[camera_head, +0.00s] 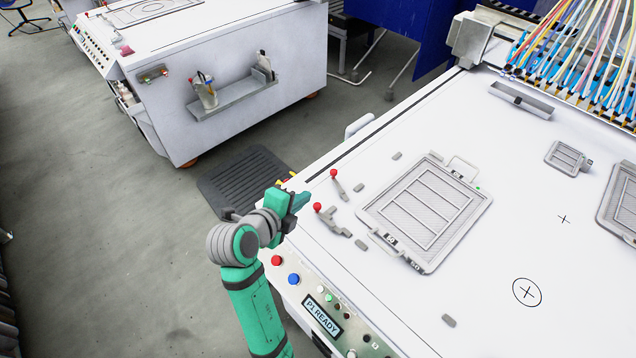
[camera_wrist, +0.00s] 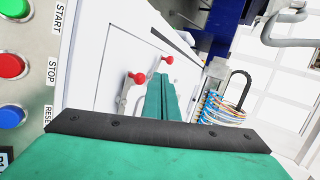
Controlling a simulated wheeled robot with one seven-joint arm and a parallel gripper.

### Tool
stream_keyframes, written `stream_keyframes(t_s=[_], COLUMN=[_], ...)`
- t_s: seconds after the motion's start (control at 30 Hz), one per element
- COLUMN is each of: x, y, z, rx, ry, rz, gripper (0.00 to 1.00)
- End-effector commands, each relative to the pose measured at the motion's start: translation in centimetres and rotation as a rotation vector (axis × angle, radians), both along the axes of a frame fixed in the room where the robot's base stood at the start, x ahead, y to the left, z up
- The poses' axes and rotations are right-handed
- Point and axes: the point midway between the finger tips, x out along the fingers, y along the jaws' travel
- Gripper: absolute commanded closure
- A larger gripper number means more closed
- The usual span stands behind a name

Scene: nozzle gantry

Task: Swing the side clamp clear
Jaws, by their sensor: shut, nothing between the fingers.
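Two grey clamps with red ball knobs stand on the white table by the left side of a grey mesh frame (camera_head: 424,212). The nearer clamp (camera_head: 335,222) has a wide grey arm lying toward the frame. The farther clamp (camera_head: 339,187) is a slimmer lever. I cannot tell which is the side clamp. My gripper (camera_head: 304,199) is shut and empty at the table's left edge, just left of the knobs and apart from them. In the wrist view my closed green fingers (camera_wrist: 161,92) point between the near knob (camera_wrist: 138,78) and the far knob (camera_wrist: 168,60).
A control panel on the table's front edge has red and blue buttons and a lit display (camera_head: 322,314). Small grey blocks surround the frame, and a smaller grey frame (camera_head: 567,158) lies to the right. Coloured tubes (camera_head: 585,65) fill the back right. A black mat (camera_head: 243,178) lies on the floor.

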Motion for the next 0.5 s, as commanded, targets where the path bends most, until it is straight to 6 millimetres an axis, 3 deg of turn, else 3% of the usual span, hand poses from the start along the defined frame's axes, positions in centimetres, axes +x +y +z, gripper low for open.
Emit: stream_keyframes(t_s=[0.5], x=[6.3], y=[-3.1], z=[-4.2], rx=[0.000], ry=[0.002], rz=[0.005], gripper=[1.00])
